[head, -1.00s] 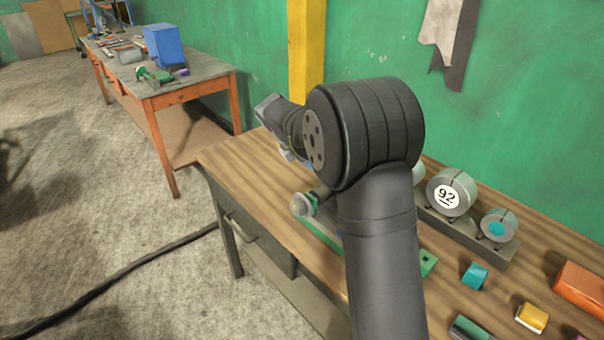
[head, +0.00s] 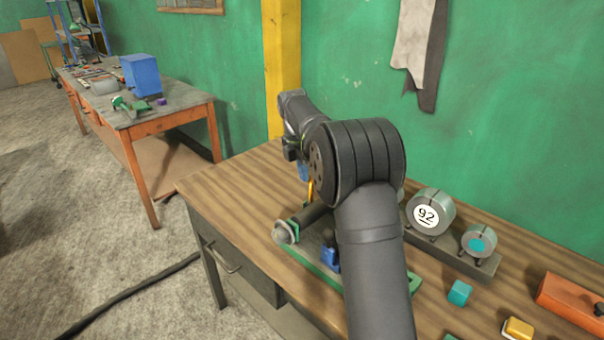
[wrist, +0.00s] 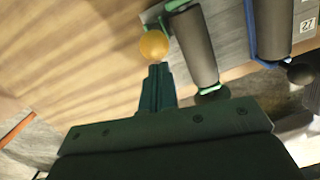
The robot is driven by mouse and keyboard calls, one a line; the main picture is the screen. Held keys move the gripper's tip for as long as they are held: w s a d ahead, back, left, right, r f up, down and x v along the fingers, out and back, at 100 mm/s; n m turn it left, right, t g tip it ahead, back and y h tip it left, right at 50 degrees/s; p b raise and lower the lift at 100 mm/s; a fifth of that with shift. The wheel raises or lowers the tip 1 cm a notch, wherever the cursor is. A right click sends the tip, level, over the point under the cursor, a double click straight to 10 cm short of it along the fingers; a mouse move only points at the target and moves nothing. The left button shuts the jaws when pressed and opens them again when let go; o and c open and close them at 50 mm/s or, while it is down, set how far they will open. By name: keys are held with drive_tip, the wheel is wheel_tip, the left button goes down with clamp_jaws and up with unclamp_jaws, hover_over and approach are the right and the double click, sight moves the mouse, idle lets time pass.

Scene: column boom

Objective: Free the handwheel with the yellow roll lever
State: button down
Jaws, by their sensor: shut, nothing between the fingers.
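In the wrist view, a round yellow knob (wrist: 153,45), apparently the end of the yellow roll lever, shows beside a dark roller (wrist: 194,46) with green ends. My gripper (wrist: 158,68) is shut and empty, its tips just short of the knob; I cannot tell if they touch. In the head view, a thin yellow lever (head: 310,190) shows beside my arm, above the dark roller (head: 305,217) on a green-edged base (head: 312,268). My arm hides much of this fixture. I cannot make out the handwheel in either view.
A second roller (wrist: 270,28) with a blue frame stands to the right in the wrist view. A blue part (head: 330,256) sits on the base. A rack with grey discs (head: 430,212), one marked 92, stands right of my arm. The wooden bench top (head: 225,190) is clear at left.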

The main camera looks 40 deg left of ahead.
drive_tip(key=shift+w+d, duration=0.1)
drive_tip(key=shift+w, duration=0.25)
drive_tip(key=s+a+r, duration=0.1)
drive_tip(key=s+r, duration=0.4)
drive_tip(key=r, duration=0.5)
drive_tip(key=shift+a+r, duration=0.2)
drive_tip(key=shift+r, duration=0.2)
drive_tip(key=shift+f, duration=0.1)
wheel_tip(320, 180, down, 14)
drive_tip(key=s+d+t, duration=0.1)
drive_tip(key=t, duration=0.3)
drive_tip(key=shift+s+d+r, duration=0.15)
drive_tip(key=shift+s+r, duration=0.05)
drive_tip(key=shift+s, duration=0.15)
